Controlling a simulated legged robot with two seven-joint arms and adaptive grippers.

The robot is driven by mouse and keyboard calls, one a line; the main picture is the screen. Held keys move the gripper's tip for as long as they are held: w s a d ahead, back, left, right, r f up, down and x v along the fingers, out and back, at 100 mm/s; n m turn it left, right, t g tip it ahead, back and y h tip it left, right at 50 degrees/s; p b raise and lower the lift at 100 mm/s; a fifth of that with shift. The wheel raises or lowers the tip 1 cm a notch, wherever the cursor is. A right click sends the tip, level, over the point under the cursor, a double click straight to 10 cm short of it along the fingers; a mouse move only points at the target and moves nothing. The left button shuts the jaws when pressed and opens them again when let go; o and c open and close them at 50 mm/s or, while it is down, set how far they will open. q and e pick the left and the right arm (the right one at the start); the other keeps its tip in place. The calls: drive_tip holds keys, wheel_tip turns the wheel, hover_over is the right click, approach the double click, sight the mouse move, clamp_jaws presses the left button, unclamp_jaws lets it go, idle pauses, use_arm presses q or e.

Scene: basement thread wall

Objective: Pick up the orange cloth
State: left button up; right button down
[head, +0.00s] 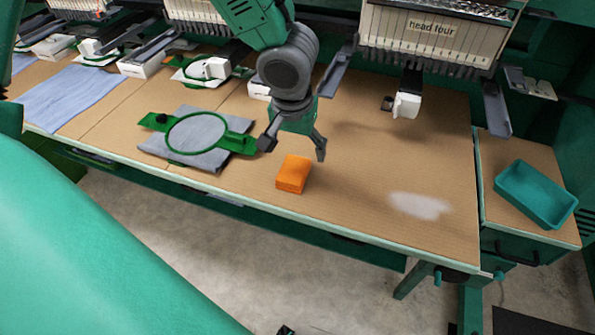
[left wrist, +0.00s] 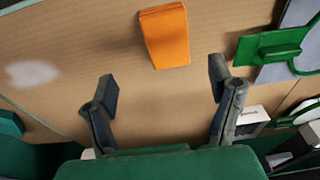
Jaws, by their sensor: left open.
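The orange cloth (head: 293,174) is a small folded block lying on the tan table near its front edge. In the left wrist view the cloth (left wrist: 165,37) shows at the top, beyond the fingertips and roughly between their lines. My left gripper (head: 293,148) points down just behind and above the cloth, with its fingers spread and nothing between them. In the left wrist view the gripper (left wrist: 164,85) is also open and empty, apart from the cloth. My right gripper is not clearly seen in either view.
A green hoop (head: 240,142) on grey fabric (head: 213,158) lies left of the cloth. Blue fabric (head: 75,95) lies further left. A teal tray (head: 536,192) sits on the right-hand cabinet. Machine heads (head: 428,38) stand along the back. Table right of the cloth is clear except a pale patch (head: 419,205).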

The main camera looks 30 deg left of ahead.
sight(293, 168)
use_arm(q)
drive_tip(key=f, duration=0.3)
drive_tip(key=shift+w+a+f, duration=0.15)
drive_tip(key=shift+w+a, duration=0.1)
drive_tip(key=shift+w, duration=0.05)
drive_tip(key=shift+a+f, duration=0.4)
drive_tip(key=shift+f, duration=0.1)
drive_tip(key=f, duration=0.4)
drive_tip(key=shift+w+a+f, duration=0.15)
drive_tip(key=shift+w, duration=0.1)
drive_tip(key=shift+w+f, duration=0.1)
drive_tip(key=shift+f, duration=0.15)
drive_tip(key=shift+c, duration=0.8)
drive_tip(key=shift+a, duration=0.1)
drive_tip(key=c, duration=1.1)
use_arm(e)
drive_tip(key=shift+a+f, duration=0.3)
drive_tip(key=shift+a, duration=0.05)
